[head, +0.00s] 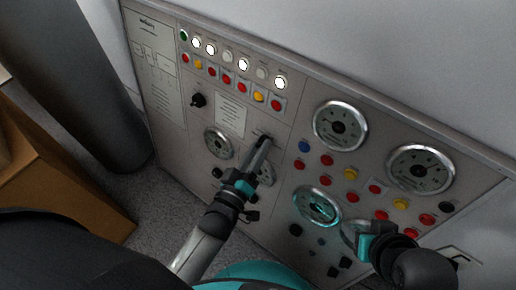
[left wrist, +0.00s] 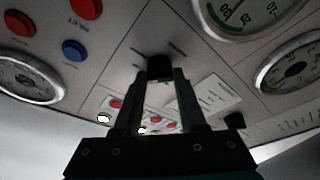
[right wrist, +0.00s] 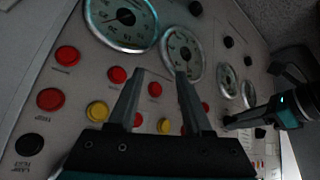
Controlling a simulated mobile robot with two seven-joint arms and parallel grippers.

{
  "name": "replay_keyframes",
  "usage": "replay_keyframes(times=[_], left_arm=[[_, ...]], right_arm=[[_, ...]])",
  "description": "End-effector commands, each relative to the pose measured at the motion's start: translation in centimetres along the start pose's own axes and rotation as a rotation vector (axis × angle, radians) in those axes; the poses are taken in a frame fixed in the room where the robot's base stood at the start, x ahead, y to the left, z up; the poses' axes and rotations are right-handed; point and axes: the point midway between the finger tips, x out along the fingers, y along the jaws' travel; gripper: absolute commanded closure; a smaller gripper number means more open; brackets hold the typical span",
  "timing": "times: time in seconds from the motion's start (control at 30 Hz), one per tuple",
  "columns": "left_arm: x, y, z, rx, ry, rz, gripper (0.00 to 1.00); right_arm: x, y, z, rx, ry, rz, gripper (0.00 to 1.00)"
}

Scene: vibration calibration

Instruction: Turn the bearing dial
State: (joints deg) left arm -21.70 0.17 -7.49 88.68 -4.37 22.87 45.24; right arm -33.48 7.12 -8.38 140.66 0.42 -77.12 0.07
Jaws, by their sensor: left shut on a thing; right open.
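A black dial knob (left wrist: 159,68) with short tick marks around it sits on the grey control panel in the left wrist view. My left gripper, which also shows in the left wrist view (left wrist: 160,80), has its two fingers closed around this knob. In the head view my left gripper (head: 262,146) reaches the middle of the panel and its fingers hide the knob. The lettering by the knob is too small to read. My right gripper (head: 352,232) is open and empty in front of the lower right of the panel; it also shows in the right wrist view (right wrist: 160,82).
The panel (head: 225,65) carries round gauges (head: 340,126), white lamps (head: 228,57), coloured buttons (head: 351,174) and another black knob (head: 198,100). A cardboard box (head: 65,180) and a dark grey column (head: 75,75) stand at the left. Grey floor (head: 150,200) shows between box and panel.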

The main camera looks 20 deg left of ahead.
Motion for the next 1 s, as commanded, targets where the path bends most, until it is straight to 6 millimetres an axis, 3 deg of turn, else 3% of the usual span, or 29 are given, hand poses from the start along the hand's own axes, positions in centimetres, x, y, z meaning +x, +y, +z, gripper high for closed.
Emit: replay_keyframes(times=[0.03, 0.2, 0.67, 0.9, 1.0], left_arm=[[0.0, 0.0, 0.0, 0.0, 0.0, 0.0, 0.8], [0.0, 0.0, 0.0, 0.0, 0.0, 0.0, 1.0], [0.0, 0.0, 0.0, 0.048, -0.001, 0.015, 1.0], [0.0, -0.1, 0.0, 0.195, -0.003, 0.056, 1.0], [0.0, -0.1, 0.0, 0.276, -0.002, 0.079, 1.0]], right_arm=[[0.0, 0.0, 0.0, 0.0, 0.0, 0.0, 0.5], [0.0, 0.0, 0.0, 0.0, -0.001, 0.0, 0.5], [-0.2, 0.1, 0.4, 0.0, -0.025, 0.003, 0.5], [-1.3, 1.0, 0.8, 0.013, -0.083, 0.027, 0.5], [-0.8, 1.0, 1.1, 0.012, -0.094, 0.025, 0.5]])
